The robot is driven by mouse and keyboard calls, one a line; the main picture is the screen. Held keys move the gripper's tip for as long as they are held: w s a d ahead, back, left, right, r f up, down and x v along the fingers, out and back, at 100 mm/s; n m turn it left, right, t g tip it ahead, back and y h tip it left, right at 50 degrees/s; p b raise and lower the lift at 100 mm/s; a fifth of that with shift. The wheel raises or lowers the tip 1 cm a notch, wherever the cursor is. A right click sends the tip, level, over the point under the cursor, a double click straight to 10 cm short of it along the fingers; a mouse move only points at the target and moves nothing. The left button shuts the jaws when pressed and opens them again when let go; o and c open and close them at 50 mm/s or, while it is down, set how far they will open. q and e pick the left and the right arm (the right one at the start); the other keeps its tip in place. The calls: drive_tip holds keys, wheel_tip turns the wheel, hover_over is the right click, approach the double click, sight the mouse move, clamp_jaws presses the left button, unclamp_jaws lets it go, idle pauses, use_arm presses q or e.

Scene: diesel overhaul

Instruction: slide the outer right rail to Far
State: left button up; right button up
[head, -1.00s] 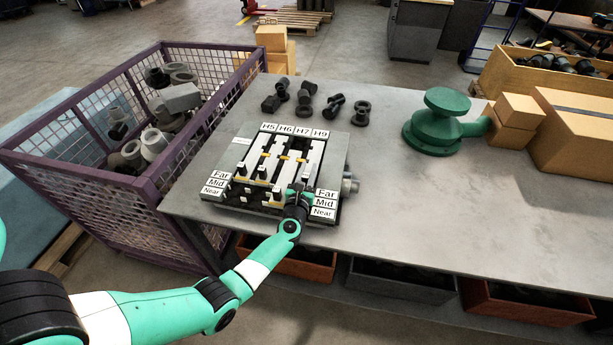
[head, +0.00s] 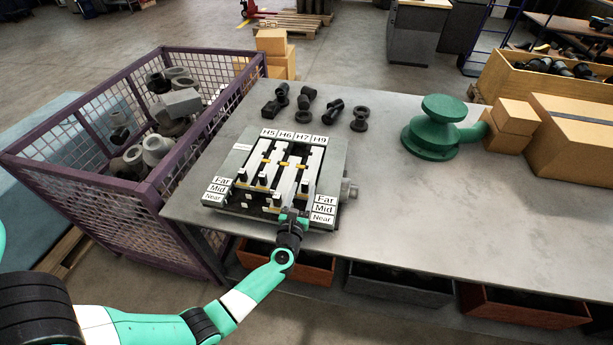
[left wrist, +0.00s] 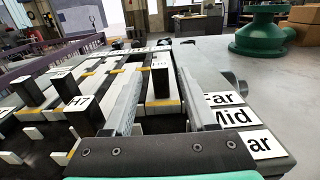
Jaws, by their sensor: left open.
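The slide panel (head: 231,165) lies on the grey table, with several white rails under the labels H5, H6, H7 and H9. The outer right rail (head: 317,157) carries a black post (head: 304,187), seen also in the left wrist view (left wrist: 160,80). The post stands roughly level with the right Far label (head: 327,199). My left gripper (head: 294,213) is open over the panel's near right edge. In the left wrist view its fingers point toward the post, which shows in the gap between them; I see no grip on it. My right gripper is not in view.
The H7 post (left wrist: 84,113) stands left of the left finger. A green valve-like part (head: 436,128) and cardboard boxes (head: 570,135) are to the right. Dark fittings (head: 333,108) lie behind the panel. A purple mesh bin (head: 60,165) is at the left.

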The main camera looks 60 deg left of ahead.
use_arm(q)
drive_tip(key=v, duration=0.5)
drive_tip(key=shift+w, duration=0.1)
idle(0.3)
